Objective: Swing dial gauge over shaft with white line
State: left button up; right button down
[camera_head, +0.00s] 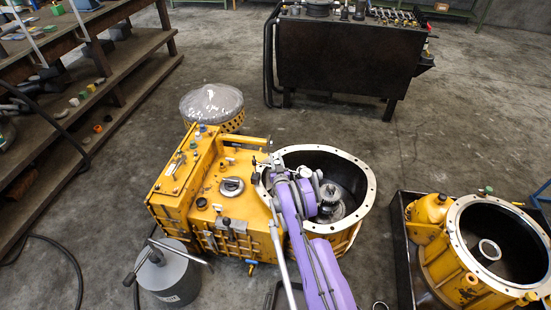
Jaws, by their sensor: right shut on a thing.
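The yellow transmission (246,190) stands on the floor in mid-view, its round bell housing (366,208) open upward. Inside the housing a metal shaft with a gear (331,208) stands up, partly hidden by my purple right arm. I cannot make out a white line on it. My right gripper (268,172) is at the left rim of the housing, left of the shaft. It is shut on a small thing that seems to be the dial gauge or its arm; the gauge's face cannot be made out. My left gripper is not in view.
A grey cylinder with handles (169,280) stands at front left. A second yellow housing (470,255) sits in a dark tray at right. A plastic-covered basket (212,105) is behind the transmission. A black cabinet (340,60) and wooden shelves (120,70) stand farther back.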

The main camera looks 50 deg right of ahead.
jog(key=c, duration=0.6)
grip_release()
jog(key=b+v, duration=0.5)
jog(key=v, duration=0.5)
jog(key=shift+s+a, duration=0.25)
jog(key=shift+s, duration=0.05)
